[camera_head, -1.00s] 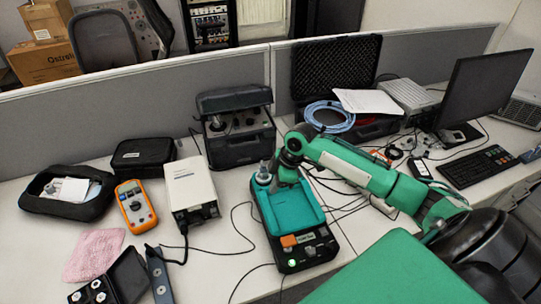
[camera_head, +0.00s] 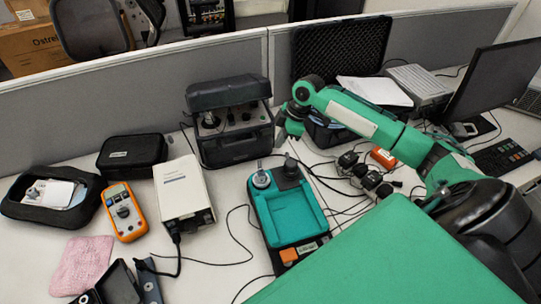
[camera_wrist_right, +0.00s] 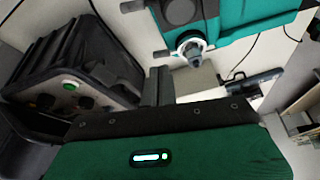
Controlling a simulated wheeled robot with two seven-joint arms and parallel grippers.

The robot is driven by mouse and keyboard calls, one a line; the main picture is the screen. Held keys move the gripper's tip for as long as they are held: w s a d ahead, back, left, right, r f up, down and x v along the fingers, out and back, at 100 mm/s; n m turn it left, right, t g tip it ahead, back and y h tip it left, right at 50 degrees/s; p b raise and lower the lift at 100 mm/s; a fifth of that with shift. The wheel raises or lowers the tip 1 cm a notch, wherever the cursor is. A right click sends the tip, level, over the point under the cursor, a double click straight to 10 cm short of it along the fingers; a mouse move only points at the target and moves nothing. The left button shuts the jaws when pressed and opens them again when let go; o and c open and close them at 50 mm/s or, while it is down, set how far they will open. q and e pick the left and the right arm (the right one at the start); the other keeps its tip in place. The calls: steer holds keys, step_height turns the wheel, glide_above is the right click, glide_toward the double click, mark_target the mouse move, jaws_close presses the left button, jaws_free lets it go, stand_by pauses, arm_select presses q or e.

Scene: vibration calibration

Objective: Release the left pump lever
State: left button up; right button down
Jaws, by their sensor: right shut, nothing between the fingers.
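A teal and black device (camera_head: 297,218) with a tray-like recess stands on the desk; I take it for the pump. A round silver fitting (camera_head: 262,179) and a black knob (camera_head: 291,167) sit at its far end. In the right wrist view the teal device (camera_wrist_right: 250,22) is at the top, with its silver fitting (camera_wrist_right: 191,46). I cannot make out the left lever or its position. My right gripper (camera_head: 283,141) is shut and empty, beyond the device and beside the black instrument case (camera_head: 238,149). In the wrist view a black finger (camera_wrist_right: 158,86) shows, apart from the fitting. My left gripper is out of view.
A white box (camera_head: 183,190), an orange multimeter (camera_head: 124,211) and black pouches stand left. An open black case (camera_head: 341,48) and a monitor (camera_head: 492,75) are behind and right. Cables run around the device. A partition closes the back.

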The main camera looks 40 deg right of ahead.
mark_target(260, 166)
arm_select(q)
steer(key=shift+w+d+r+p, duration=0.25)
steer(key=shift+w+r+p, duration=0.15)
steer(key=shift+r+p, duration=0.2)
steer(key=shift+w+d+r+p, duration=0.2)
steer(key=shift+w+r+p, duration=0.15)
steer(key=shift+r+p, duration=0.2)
arm_select(e)
steer(key=x, duration=1)
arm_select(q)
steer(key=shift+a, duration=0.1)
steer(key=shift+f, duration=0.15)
arm_select(e)
steer(key=shift+w+a, duration=0.1)
steer(key=shift+w, duration=0.05)
